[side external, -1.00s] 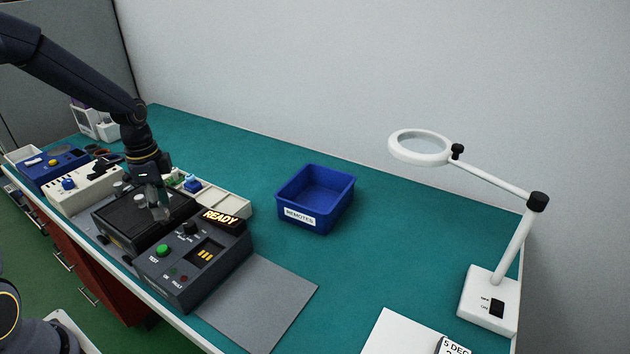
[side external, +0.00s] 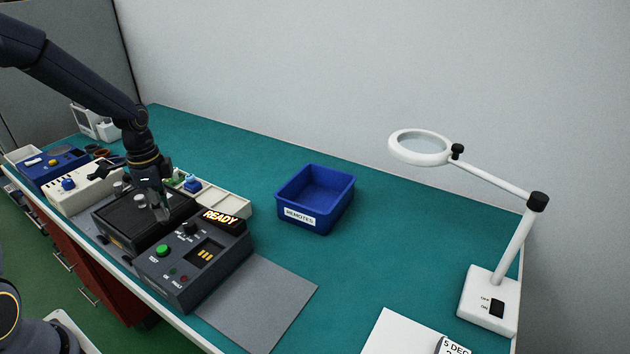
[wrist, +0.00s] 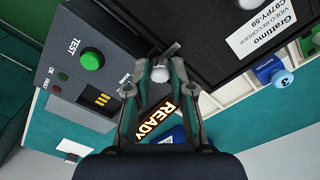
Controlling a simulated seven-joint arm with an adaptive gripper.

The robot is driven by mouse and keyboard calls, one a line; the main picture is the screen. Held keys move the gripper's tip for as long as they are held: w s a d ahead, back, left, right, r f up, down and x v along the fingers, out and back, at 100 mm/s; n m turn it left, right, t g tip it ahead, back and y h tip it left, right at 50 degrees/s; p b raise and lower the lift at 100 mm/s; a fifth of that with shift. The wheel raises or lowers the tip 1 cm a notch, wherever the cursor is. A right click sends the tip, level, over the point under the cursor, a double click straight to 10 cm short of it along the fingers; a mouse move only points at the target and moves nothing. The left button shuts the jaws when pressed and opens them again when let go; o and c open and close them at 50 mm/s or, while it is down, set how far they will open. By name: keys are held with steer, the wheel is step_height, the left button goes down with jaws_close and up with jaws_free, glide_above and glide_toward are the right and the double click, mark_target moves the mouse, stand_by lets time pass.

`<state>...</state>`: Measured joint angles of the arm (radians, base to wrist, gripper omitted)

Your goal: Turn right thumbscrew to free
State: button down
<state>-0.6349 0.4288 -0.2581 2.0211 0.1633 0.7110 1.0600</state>
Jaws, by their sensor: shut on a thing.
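The right thumbscrew (wrist: 160,73), a pale round knob, sits between my two fingertips at the edge of the black video recorder (wrist: 205,35) in the wrist view. My gripper (wrist: 160,78) is shut on it from above. In the side view my gripper (side external: 162,212) reaches down to the near right end of the recorder (side external: 130,222); its fingers hide the thumbscrew there. Another pale knob (wrist: 248,3) shows at the top edge of the wrist view. Whether the held screw is loose cannot be seen.
A dark grey test unit (side external: 165,277) with a green button and a lit READY sign (side external: 222,217) stands close beside the gripper. A blue bin (side external: 305,217) labelled REMOTES stands behind to the right. A grey mat (side external: 275,300) is bare. A magnifier lamp (side external: 485,300) stands far right.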

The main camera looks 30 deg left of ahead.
steer(key=shift+n, duration=0.3)
steer(key=n, duration=0.3)
steer(key=shift+n, duration=0.3)
steer(key=n, duration=0.3)
steer(key=shift+n, duration=0.3)
steer(key=n, duration=0.4)
steer(key=shift+n, duration=2.3)
steer(key=c, duration=1)
jaws_free()
